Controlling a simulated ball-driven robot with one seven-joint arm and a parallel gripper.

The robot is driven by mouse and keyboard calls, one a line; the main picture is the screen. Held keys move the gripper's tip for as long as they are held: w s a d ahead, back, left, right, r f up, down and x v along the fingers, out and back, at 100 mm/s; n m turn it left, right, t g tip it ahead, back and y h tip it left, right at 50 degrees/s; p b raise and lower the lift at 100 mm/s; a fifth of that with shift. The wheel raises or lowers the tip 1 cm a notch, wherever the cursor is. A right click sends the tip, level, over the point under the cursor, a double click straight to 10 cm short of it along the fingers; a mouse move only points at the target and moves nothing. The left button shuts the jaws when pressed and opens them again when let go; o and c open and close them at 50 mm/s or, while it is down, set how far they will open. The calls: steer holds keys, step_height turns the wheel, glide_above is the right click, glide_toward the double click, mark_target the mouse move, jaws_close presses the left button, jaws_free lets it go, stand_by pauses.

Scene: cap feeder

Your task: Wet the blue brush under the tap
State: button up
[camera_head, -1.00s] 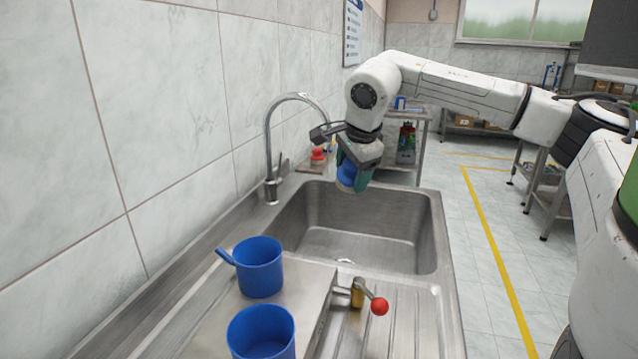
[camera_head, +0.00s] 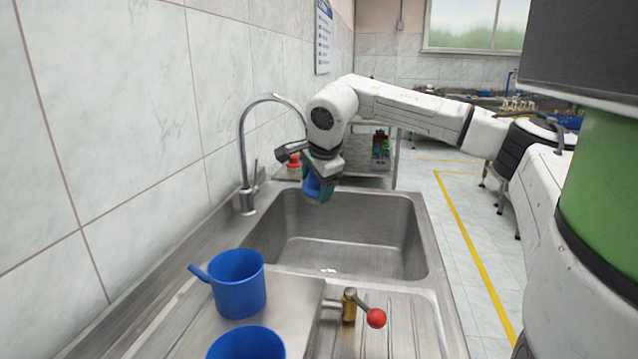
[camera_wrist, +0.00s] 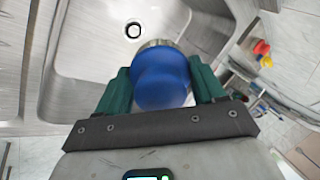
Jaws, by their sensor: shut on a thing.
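My gripper (camera_head: 318,188) is over the far part of the steel sink basin. In the wrist view my gripper (camera_wrist: 160,90) has its green fingers shut on the blue brush (camera_wrist: 160,78), gripping its rounded blue body. A lighter rim shows at the brush's far end; the bristles are hidden. The brush also shows in the head view (camera_head: 311,186) under the wrist. The chrome tap (camera_head: 243,160) stands at the left edge of the sink (camera_head: 345,243). Its spout arches toward my wrist, and its tip is hidden behind the wrist. I see no running water.
Two blue mugs (camera_head: 239,284) stand on the near drainboard. A brass valve with a red ball knob (camera_head: 376,318) is beside them. A red object (camera_head: 294,160) is behind the sink, near the tiled wall. A shelf stands behind. The basin is empty, with a drain (camera_wrist: 133,30).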

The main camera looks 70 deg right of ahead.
mark_target(314, 187)
steer(key=w+d+f+p, duration=0.2)
steer(key=w+d, duration=0.3)
steer(key=d, duration=0.3)
steer(key=shift+w+d, duration=0.2)
steer(key=shift+d, duration=0.15)
stand_by(0.4)
steer(key=shift+a+f, duration=0.1)
steer(key=shift+s+a+b, duration=0.3)
steer(key=shift+s+a, duration=0.4)
steer(key=shift+a, duration=0.4)
steer(key=shift+s+a+b, duration=0.3)
steer(key=shift+s+a, duration=0.4)
steer(key=shift+a, duration=0.4)
steer(key=shift+s+a+b, duration=0.3)
steer(key=shift+s+a, duration=0.4)
steer(key=shift+a, duration=0.4)
steer(key=shift+s+a+r+p, duration=0.1)
steer(key=shift+s+a+r, duration=0.35)
steer(key=shift+a+r, duration=0.25)
steer(key=shift+s+a+r+p, duration=0.15)
steer(key=shift+s+a+r, duration=0.3)
steer(key=shift+a+r, duration=0.25)
steer(key=shift+s+a+r+p, duration=0.1)
steer(key=shift+s+a+r, duration=0.35)
steer(key=shift+a+r, duration=0.25)
steer(key=shift+f, duration=0.1)
